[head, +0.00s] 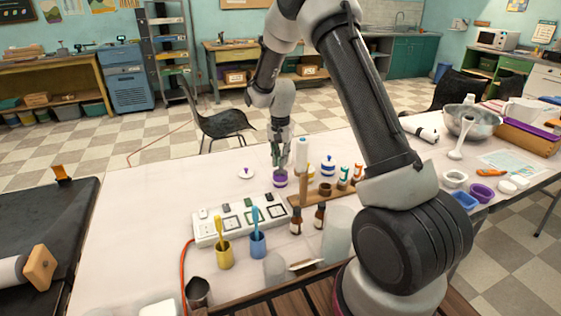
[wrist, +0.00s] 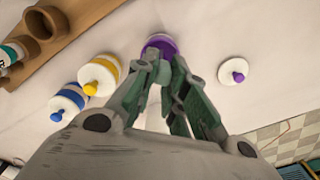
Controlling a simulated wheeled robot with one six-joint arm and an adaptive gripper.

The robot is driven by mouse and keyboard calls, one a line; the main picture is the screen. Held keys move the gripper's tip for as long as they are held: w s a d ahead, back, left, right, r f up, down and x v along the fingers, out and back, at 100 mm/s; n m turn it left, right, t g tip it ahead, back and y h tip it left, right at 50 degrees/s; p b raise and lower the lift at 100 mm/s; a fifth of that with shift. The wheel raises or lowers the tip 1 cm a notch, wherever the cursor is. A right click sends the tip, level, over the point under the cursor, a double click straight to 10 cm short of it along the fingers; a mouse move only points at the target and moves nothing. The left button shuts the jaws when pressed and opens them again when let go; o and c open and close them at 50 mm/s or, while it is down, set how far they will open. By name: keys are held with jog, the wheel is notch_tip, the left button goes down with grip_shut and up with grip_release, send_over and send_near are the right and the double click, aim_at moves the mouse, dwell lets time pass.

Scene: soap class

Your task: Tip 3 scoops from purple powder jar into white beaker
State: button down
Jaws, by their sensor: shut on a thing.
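The purple powder jar (head: 280,180) stands on the white table, a white jar with a purple band. Its lid with a purple knob (head: 246,172) lies on the table to its left; the lid also shows in the wrist view (wrist: 233,71). My gripper (head: 279,163) points down at the jar, its fingers shut on it; the fingers partly hide the jar (wrist: 158,42) in the wrist view. I see no scoop between the fingers. Clear beakers (head: 338,237) stand nearer the front; I cannot tell which vessel is the white beaker.
Lidded jars, a wooden rack (head: 318,196) and brown bottles (head: 296,222) stand to the right of the scales. The table left of the lid is clear.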

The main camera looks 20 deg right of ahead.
jog(key=shift+r, duration=4.15)
jog(key=w+d+r, duration=0.2)
jog(key=w+d, duration=0.5)
jog(key=w, duration=0.6)
jog(key=s+d+f+t+y, duration=0.6)
jog(key=s+t+y, duration=0.1)
jog(key=t+y, duration=0.2)
jog(key=shift+f+t+y, duration=0.3)
jog(key=shift+f+t, duration=0.1)
